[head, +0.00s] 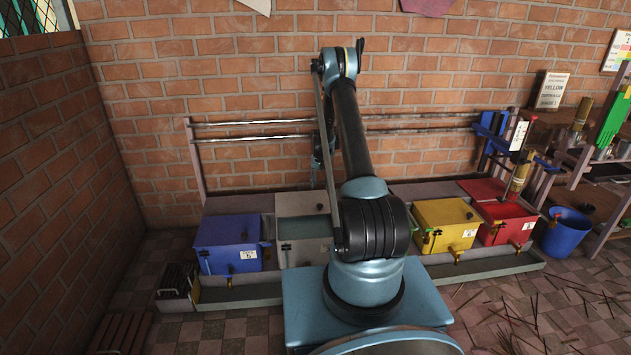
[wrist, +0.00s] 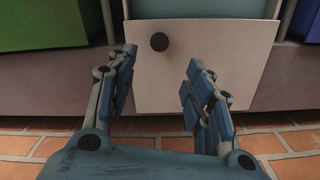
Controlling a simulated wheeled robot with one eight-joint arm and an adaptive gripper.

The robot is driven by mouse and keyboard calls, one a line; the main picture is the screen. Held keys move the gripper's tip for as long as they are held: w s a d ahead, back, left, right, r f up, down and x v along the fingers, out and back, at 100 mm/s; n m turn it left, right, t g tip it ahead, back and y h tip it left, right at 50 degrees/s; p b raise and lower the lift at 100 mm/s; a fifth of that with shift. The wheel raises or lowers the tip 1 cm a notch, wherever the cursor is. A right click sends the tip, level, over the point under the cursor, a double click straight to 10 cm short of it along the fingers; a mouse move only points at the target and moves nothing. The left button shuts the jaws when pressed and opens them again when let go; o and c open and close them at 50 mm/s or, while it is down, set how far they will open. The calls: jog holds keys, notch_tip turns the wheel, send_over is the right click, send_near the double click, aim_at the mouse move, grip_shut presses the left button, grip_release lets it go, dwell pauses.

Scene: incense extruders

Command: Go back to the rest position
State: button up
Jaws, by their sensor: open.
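My gripper (wrist: 160,72) is open and empty in the wrist view, with one blue-grey finger on each side. Between and beyond the fingers is a pale panel (wrist: 235,50) with a dark round knob (wrist: 159,41); I cannot tell how far off it is. In the head view my arm rises in the middle and bends over toward the brick wall. The gripper's end hangs partly behind the arm there, near the metal rods, and its fingers are not clear. Nothing in view marks a rest position.
A blue box (head: 228,243), a grey box (head: 303,251), a yellow box (head: 446,223) and a red box (head: 508,222) stand along the wall. Metal rods (head: 250,137) run above them. A blue bucket (head: 566,231) stands right. Sticks litter the right floor. A green box (wrist: 45,22) shows in the wrist view.

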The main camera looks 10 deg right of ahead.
jog(key=s+r+n, duration=0.1)
jog(key=s+r, duration=0.7)
jog(key=r, duration=0.3)
jog(key=s+r+t, duration=0.1)
jog(key=s+r, duration=0.8)
jog(key=r, duration=0.3)
jog(key=s+r+n, duration=0.1)
jog(key=s+r, duration=0.7)
jog(key=r, duration=0.3)
jog(key=s+r, duration=0.3)
jog(key=s, duration=1.5)
jog(key=s+f, duration=0.3)
jog(key=s, duration=0.5)
jog(key=s+f+n+t, duration=0.1)
jog(key=s+f, duration=0.3)
jog(key=s, duration=0.4)
jog(key=shift+s+a+f, duration=0.15)
jog(key=shift+s+a, duration=0.05)
jog(key=shift+s, duration=0.15)
